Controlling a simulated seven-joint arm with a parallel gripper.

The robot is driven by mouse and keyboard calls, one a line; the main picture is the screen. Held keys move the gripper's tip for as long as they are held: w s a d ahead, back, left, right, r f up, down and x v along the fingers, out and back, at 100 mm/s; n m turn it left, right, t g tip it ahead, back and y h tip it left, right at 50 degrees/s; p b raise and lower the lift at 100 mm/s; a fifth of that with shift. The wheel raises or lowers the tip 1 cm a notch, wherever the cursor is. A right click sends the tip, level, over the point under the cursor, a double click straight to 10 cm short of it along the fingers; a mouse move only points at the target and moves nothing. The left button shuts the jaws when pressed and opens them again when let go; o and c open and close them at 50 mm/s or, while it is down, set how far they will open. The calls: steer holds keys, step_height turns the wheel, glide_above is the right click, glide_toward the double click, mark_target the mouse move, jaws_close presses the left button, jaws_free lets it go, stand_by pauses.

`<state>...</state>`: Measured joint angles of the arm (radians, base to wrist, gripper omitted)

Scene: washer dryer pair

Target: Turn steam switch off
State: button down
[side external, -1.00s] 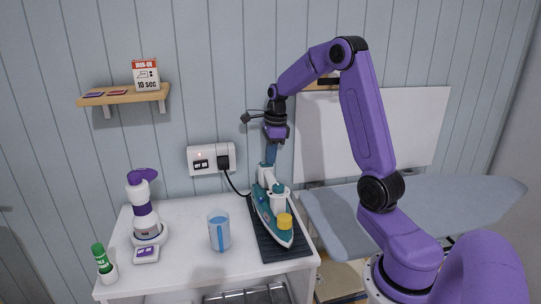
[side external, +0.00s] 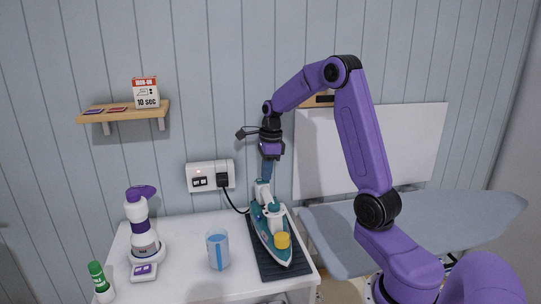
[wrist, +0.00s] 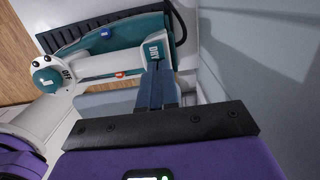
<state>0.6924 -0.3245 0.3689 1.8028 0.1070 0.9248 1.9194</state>
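The teal and white iron (side external: 270,232) lies on a dark ribbed mat (side external: 287,268) on the white cabinet top. In the wrist view the iron (wrist: 98,66) shows a round teal knob marked OFF (wrist: 47,80), a small red slider (wrist: 120,74), a blue button (wrist: 105,33) and a teal end marked DRY (wrist: 153,50). I cannot tell which control is the steam switch. My gripper (side external: 264,180) points down at the iron's rear end. In the wrist view its blue fingers (wrist: 157,70) are together, with nothing seen between them, close to the DRY end. Contact is unclear.
A blue measuring cup (side external: 218,250), a white and purple appliance (side external: 141,225) and a green-topped bottle (side external: 99,280) stand left of the iron. A plug and cord lead from the wall socket (side external: 210,176). An ironing board (side external: 420,235) is at the right.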

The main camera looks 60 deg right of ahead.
step_height(320, 180, up, 14)
steer(key=s+d, duration=0.1)
steer(key=shift+s+d, duration=0.35)
steer(key=shift+d, duration=0.05)
steer(key=shift+f, duration=0.1)
